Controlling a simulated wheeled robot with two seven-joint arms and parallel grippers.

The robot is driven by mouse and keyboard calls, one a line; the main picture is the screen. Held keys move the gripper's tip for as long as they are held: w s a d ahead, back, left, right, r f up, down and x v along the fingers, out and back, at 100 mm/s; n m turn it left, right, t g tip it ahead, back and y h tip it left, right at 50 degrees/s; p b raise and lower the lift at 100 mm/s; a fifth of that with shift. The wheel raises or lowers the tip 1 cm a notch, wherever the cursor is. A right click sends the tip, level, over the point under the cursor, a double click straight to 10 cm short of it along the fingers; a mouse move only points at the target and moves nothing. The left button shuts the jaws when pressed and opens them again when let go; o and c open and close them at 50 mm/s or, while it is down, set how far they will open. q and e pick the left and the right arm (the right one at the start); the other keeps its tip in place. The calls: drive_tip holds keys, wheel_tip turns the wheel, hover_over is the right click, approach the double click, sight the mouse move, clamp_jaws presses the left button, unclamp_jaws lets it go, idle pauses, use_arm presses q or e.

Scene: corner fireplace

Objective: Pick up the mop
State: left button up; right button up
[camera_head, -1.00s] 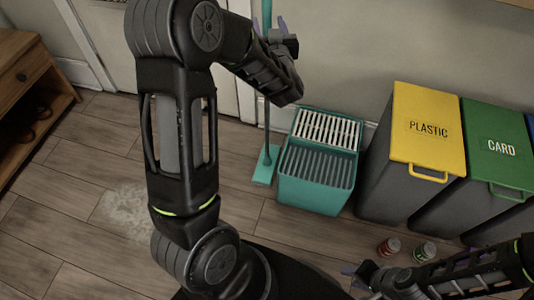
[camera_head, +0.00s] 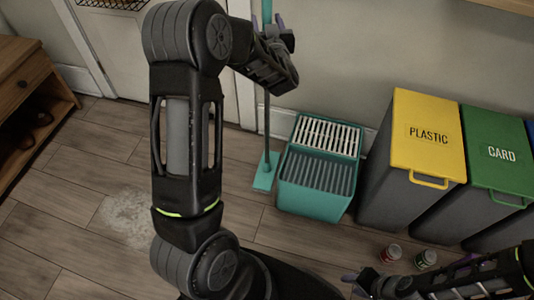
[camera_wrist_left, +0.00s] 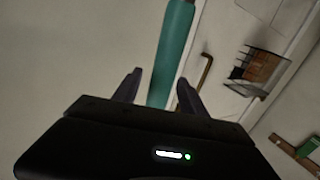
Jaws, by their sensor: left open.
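The mop stands upright against the wall, with a teal handle top (camera_head: 266,12), a thin grey pole (camera_head: 267,125) and a flat teal head (camera_head: 264,180) on the floor. My left gripper (camera_head: 270,22) is open at the upper handle. In the left wrist view, the teal handle (camera_wrist_left: 172,50) runs between the two spread fingers of the left gripper (camera_wrist_left: 159,85); I cannot tell whether they touch it. My right gripper (camera_head: 352,284) is low at the bottom right, its fingertips apart, far from the mop.
A teal mop bucket (camera_head: 310,197) stands just right of the mop head. Yellow PLASTIC (camera_head: 428,140) and green CARD (camera_head: 498,145) bins stand further right. A wooden cabinet (camera_head: 25,85) is at far left.

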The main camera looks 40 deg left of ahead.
use_arm(q)
drive_tip(key=shift+x, duration=1.05)
drive_tip(key=shift+c, duration=0.5)
clamp_jaws()
drive_tip(key=shift+r, duration=0.1)
idle(0.4)
